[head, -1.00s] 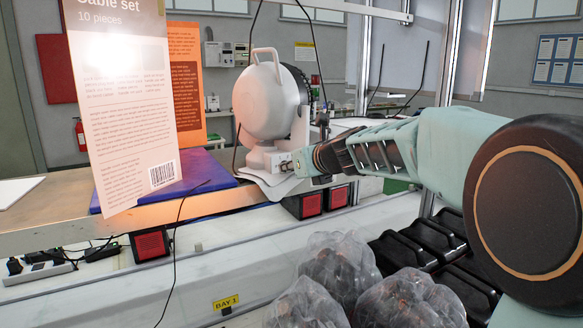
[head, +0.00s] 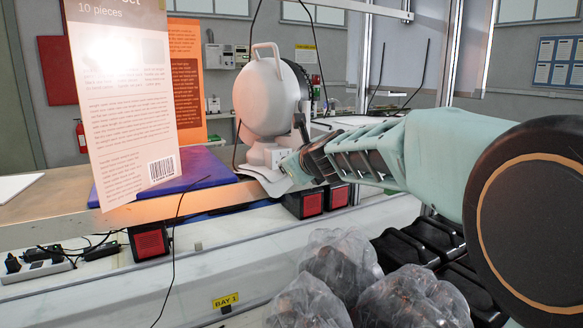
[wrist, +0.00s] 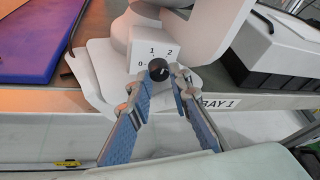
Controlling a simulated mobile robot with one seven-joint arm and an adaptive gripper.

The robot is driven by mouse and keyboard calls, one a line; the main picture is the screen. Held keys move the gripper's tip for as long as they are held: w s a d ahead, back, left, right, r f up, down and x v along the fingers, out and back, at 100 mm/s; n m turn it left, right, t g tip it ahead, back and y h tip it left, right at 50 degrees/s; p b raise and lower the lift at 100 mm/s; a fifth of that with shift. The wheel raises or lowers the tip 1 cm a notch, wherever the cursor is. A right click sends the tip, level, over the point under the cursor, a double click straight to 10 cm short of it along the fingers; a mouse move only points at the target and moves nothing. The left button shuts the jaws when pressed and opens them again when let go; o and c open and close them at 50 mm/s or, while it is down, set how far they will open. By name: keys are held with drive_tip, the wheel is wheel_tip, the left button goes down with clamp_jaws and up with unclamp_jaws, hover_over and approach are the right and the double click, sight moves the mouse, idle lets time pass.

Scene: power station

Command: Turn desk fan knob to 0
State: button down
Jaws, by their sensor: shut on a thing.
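The white desk fan (head: 262,102) stands on the bench, with its handle on top. Its base (wrist: 142,48) has a face marked 0, 1 and 2 in the wrist view. The dark round knob (wrist: 157,69) sits below these numbers. A small pale mark shows on it, but I cannot tell clearly which number it points to. My gripper (wrist: 165,76) is shut on the knob, one finger on its left and one on its right. In the head view my gripper (head: 284,164) is at the fan's base, and the knob is hidden there.
A tall text-covered card (head: 125,110) stands in the left foreground. A blue mat (head: 205,166) lies on the bench left of the fan. Red-faced blocks (head: 312,203) sit under the bench edge. Clear bags (head: 340,262) and black trays (head: 412,245) lie below my arm.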

drive_tip(key=shift+n+t, duration=0.3)
drive_tip(key=shift+n, duration=0.1)
drive_tip(key=shift+b, duration=0.3)
drive_tip(key=c, duration=1.8)
unclamp_jaws()
